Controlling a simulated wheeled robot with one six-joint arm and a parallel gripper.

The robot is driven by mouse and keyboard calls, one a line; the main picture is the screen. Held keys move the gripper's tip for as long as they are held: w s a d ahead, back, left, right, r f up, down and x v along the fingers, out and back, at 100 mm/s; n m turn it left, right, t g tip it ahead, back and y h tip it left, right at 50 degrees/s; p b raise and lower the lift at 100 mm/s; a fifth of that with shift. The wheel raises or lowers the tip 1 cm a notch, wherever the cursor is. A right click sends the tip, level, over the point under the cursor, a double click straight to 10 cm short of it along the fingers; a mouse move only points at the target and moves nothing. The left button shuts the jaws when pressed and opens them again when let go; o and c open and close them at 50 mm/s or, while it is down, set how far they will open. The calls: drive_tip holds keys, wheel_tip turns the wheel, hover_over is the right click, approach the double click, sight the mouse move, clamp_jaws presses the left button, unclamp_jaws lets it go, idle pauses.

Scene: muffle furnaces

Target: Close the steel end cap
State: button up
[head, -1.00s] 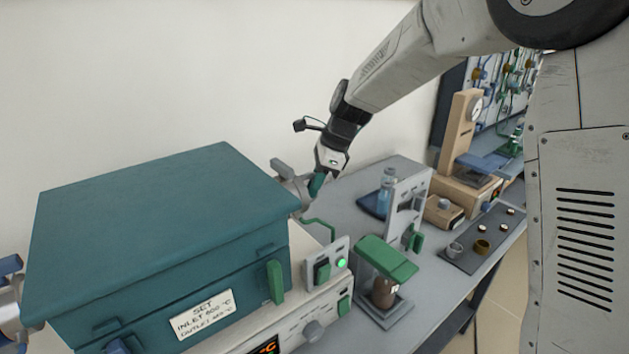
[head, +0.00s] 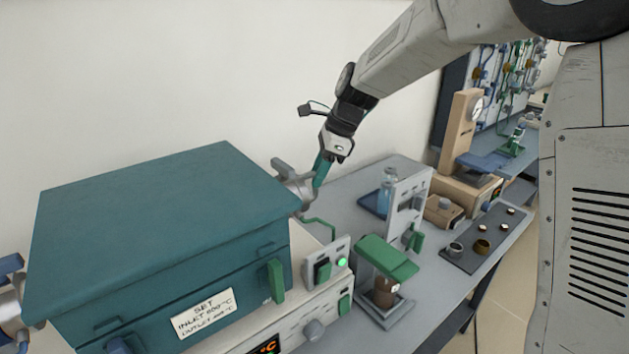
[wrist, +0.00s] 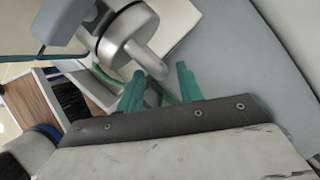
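The steel end cap (head: 295,184) is at the right end of the teal furnace (head: 160,240). In the wrist view the cap (wrist: 128,32) is a round metal piece with a bent, rod-like handle (wrist: 150,62). My gripper (head: 321,170) is just right of the cap in the head view. In the wrist view its two green fingers (wrist: 158,84) are apart, with a gap between them. How far the cap is swung is unclear.
A green hose (head: 322,226) runs below the cap. A switch box with a green light (head: 341,263), a white upright instrument (head: 407,200), a bottle on a blue tray (head: 388,185) and a green-topped stand (head: 386,258) occupy the bench. Bare grey bench lies right of my gripper.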

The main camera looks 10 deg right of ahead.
drive_tip(key=v, duration=0.4)
drive_tip(key=shift+r, duration=0.25)
drive_tip(key=s+d+n+h, duration=0.1)
drive_tip(key=s+d+n, duration=0.3)
drive_tip(key=s, duration=0.8)
drive_tip(key=s+d+n+h, duration=0.2)
drive_tip(key=s+d+n, duration=0.3)
drive_tip(key=s+n, duration=0.3)
drive_tip(key=s+d+n+h, duration=0.1)
drive_tip(key=s+d+n, duration=0.4)
drive_tip(key=s, duration=1.2)
drive_tip(key=shift+n+t+h, duration=0.3)
drive_tip(key=shift+n+t, duration=0.1)
drive_tip(key=shift+n, duration=0.6)
drive_tip(key=shift+a, duration=0.1)
